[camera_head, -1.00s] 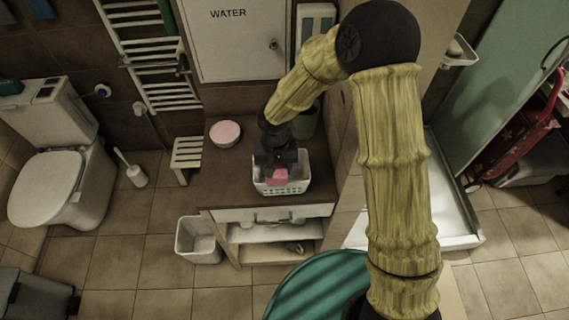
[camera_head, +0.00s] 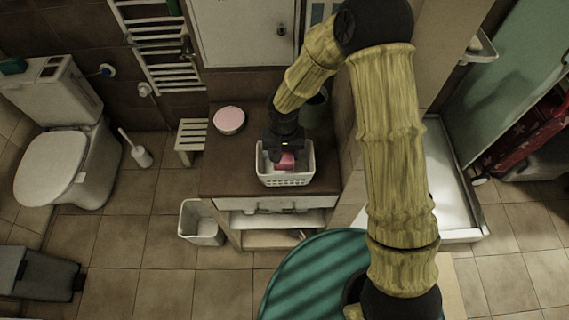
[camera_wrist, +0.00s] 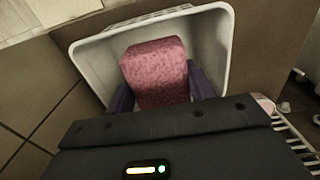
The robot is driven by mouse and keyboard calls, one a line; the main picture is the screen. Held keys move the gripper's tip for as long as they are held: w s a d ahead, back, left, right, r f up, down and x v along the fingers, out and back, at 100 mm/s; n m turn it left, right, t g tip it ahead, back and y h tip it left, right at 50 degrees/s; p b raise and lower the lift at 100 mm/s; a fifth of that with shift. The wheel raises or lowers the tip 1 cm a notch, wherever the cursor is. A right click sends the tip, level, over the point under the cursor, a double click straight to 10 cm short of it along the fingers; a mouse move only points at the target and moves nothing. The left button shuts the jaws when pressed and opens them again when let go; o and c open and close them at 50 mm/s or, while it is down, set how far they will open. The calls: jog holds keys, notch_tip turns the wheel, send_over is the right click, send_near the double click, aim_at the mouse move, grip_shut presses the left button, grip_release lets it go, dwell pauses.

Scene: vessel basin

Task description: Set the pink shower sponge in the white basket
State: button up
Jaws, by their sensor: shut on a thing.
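The pink shower sponge (camera_head: 286,161) is a small pink block held between the fingers of my gripper (camera_head: 284,155). In the wrist view the sponge (camera_wrist: 156,72) sits between two dark fingers, with the inside of the white basket around it. The white basket (camera_head: 285,179) stands on the brown counter, its front wall perforated. My gripper reaches down over the basket from its back side and is shut on the sponge. The sponge is within the basket's opening; I cannot tell whether it touches the basket floor.
A pink-topped round container (camera_head: 229,120) stands on the brown counter (camera_head: 222,165), left of the basket. A dark cup (camera_head: 314,108) stands behind it. A wall (camera_head: 352,190) borders the counter on the right. A white bin (camera_head: 201,222) stands on the floor below.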

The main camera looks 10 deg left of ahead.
aim_at(283, 160)
notch_tip(283, 160, down, 2)
jog(key=shift+w+f, duration=0.1)
jog(key=shift+f, duration=0.05)
jog(key=shift+s+f, duration=0.2)
jog(key=shift+f, duration=0.2)
jog(key=shift+w+f+p, duration=0.1)
jog(key=shift+f+p, duration=0.4)
jog(key=shift+f, duration=1.15)
jog(key=shift+f, duration=0.1)
jog(key=shift+f, duration=0.1)
jog(key=o, duration=1)
